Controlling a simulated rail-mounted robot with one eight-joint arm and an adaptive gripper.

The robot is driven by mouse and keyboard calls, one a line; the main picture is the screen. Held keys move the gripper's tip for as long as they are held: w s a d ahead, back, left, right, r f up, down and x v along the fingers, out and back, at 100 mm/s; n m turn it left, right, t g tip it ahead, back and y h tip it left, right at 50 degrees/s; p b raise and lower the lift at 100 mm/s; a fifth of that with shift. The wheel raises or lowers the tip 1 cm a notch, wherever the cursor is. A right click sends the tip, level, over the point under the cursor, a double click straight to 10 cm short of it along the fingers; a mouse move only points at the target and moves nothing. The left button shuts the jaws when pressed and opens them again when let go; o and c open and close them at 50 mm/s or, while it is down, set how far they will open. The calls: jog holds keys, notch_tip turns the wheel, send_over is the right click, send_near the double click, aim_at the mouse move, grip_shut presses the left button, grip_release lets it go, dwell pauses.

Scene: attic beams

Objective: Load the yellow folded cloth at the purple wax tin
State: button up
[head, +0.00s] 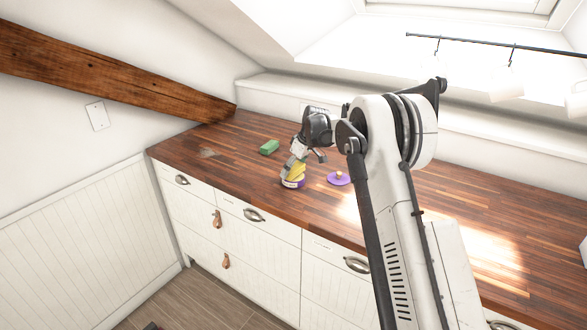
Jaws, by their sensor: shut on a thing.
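The yellow folded cloth (297,170) is between the fingers of my gripper (297,162), which points down near the front edge of the wooden counter. My gripper is shut on it. The purple wax tin (291,184) stands directly below, with a pale band on its side. The cloth's lower end is at the tin's top; I cannot tell whether it touches the wax inside. A flat purple disc with a small light knob (339,178), like a lid, lies on the counter to the right of the tin.
A green block (269,147) lies farther back on the counter, left of my gripper. A wooden beam (120,80) slopes down to the counter's back left corner. White drawers (250,235) are below the front edge. The counter's left part is mostly clear.

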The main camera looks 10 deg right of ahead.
aim_at(294, 167)
jog(key=shift+f+b, duration=0.35)
jog(key=shift+b, duration=0.1)
dwell(1.9)
jog(key=shift+r+p, duration=1.15)
jog(key=shift+r, duration=2.35)
jog(key=shift+s, duration=0.1)
